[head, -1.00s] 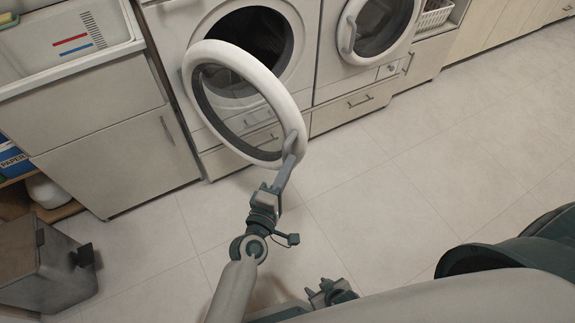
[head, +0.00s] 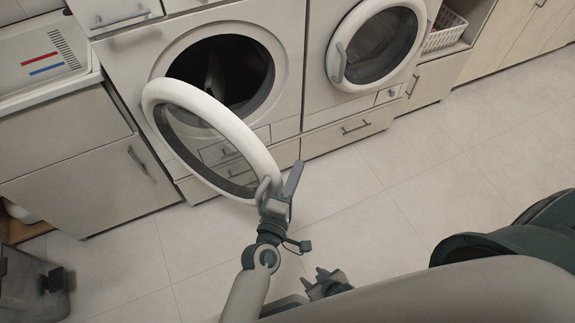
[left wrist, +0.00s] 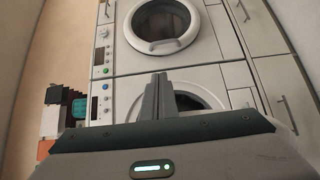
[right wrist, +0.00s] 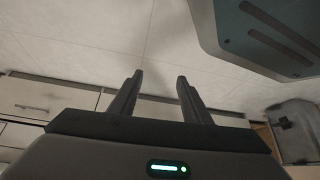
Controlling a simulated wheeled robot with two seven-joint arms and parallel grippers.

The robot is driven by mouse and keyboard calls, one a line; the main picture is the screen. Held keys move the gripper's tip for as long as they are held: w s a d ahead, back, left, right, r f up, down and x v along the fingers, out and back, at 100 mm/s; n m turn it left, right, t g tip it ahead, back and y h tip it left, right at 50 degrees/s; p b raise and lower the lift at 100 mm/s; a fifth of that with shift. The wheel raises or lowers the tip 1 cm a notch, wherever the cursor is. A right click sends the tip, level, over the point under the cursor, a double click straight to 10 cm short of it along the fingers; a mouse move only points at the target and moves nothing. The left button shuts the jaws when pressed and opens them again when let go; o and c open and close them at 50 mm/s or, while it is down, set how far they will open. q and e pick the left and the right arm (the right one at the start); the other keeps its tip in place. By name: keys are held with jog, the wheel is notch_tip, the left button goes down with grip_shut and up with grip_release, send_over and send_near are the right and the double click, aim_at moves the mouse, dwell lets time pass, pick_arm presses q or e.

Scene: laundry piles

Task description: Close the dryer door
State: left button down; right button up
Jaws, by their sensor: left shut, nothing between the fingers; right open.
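The dryer (head: 290,50) is the left front-loading machine in the head view. Its round white-rimmed door (head: 222,117) with a glass middle stands wide open, out over the floor, and shows the dark drum (head: 240,75). A grey handle (head: 263,190) sits on the door's near lower edge. My left gripper (head: 296,168) is shut and empty, its fingers just right of the rim and handle; I cannot tell whether they touch. Its shut fingers also show in the left wrist view (left wrist: 158,88). My right gripper (head: 323,272) is open and empty, low and away from the door; the right wrist view (right wrist: 158,80) shows its spread fingers.
A second machine (head: 375,45) with its door closed stands to the right, followed by a white basket (head: 445,32) on a shelf. A cabinet (head: 80,180) stands left, and a dark grey bin (head: 30,285) at lower left. The tiled floor (head: 400,180) is open.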

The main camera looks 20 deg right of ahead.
pick_arm(q)
jog(key=shift+s+a+r, duration=0.1)
jog(key=shift+s+a, duration=0.1)
pick_arm(e)
jog(key=shift+s+f, duration=0.15)
jog(key=shift+s, duration=0.5)
dwell(0.6)
pick_arm(q)
jog(key=shift+s, duration=0.1)
